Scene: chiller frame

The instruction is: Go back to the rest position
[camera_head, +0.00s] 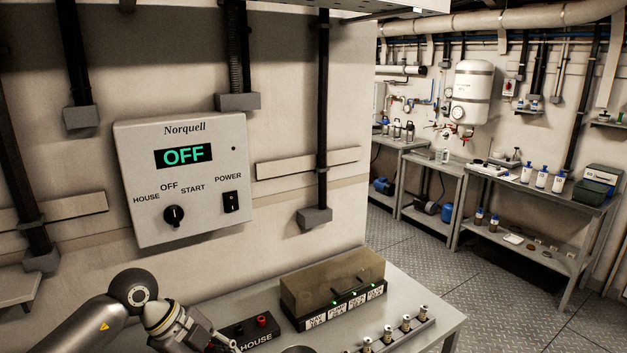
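My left arm comes in from the bottom left. Its gripper (222,342) is low in the picture, beside the HOUSE box and below the Norquell control box (180,180); it touches neither knob nor switch. Its fingertips are partly cut off by the lower edge, so I cannot tell whether it is open or holds anything. My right gripper is not in view. The control box display (184,156) reads OFF in green. Its black rotary knob (174,216) sits under the HOUSE, OFF and START marks. A black power rocker switch (231,202) is at its right.
The HOUSE box (252,334) with red and black terminals stands on the grey bench (405,287). Behind it is a smoky-covered unit (332,282) with labels and green lights. A row of metal posts (406,323) stands in front. Open floor (480,280) and equipment shelves lie right.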

